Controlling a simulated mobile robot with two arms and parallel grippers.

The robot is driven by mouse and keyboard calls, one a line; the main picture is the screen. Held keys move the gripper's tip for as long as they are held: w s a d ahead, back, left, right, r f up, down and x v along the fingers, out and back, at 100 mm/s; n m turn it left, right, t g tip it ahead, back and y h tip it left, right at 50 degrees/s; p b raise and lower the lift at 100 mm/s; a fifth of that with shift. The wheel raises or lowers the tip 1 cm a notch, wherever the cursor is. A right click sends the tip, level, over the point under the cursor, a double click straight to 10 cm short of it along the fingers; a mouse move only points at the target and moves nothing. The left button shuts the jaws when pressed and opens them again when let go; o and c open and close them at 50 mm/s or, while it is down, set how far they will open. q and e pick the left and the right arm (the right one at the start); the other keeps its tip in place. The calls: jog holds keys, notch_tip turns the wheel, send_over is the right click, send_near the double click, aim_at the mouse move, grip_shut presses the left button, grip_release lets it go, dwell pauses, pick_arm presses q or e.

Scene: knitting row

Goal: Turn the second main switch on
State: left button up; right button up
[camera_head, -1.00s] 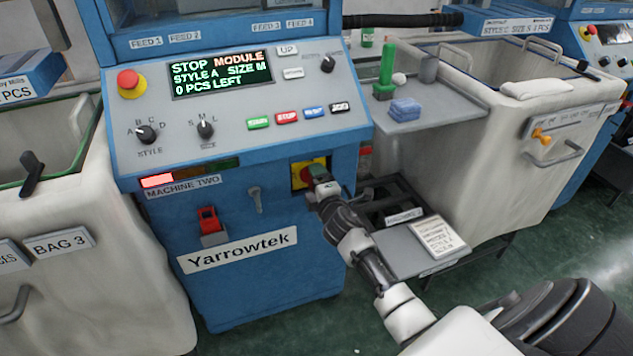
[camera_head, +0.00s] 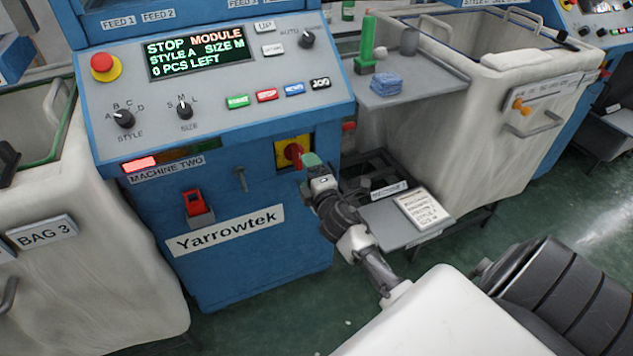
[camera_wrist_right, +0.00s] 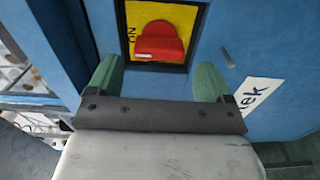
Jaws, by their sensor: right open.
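The main switch (camera_head: 293,153) is a red rotary knob on a yellow plate, low on the right of the blue front of machine two. In the right wrist view the red knob (camera_wrist_right: 158,42) lies ahead, roughly between the fingers, with a label reading ON at the left of its plate. My right gripper (camera_head: 311,161) has green fingers and is just right of and in front of the switch in the head view. In the right wrist view the gripper (camera_wrist_right: 154,80) is open and empty, apart from the knob. My left gripper is not in view.
The machine's display (camera_head: 196,51) reads STOP MODULE, 0 PCS LEFT, and a red lamp (camera_head: 139,163) is lit. A red emergency button (camera_head: 104,66), a key-like grey lever (camera_head: 241,179) and a red covered switch (camera_head: 195,205) are nearby. A grey side shelf (camera_head: 415,88) juts out at the right.

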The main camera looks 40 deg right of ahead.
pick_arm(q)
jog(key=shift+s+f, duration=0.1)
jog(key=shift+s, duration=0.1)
pick_arm(e)
jog(key=shift+v, duration=2.35)
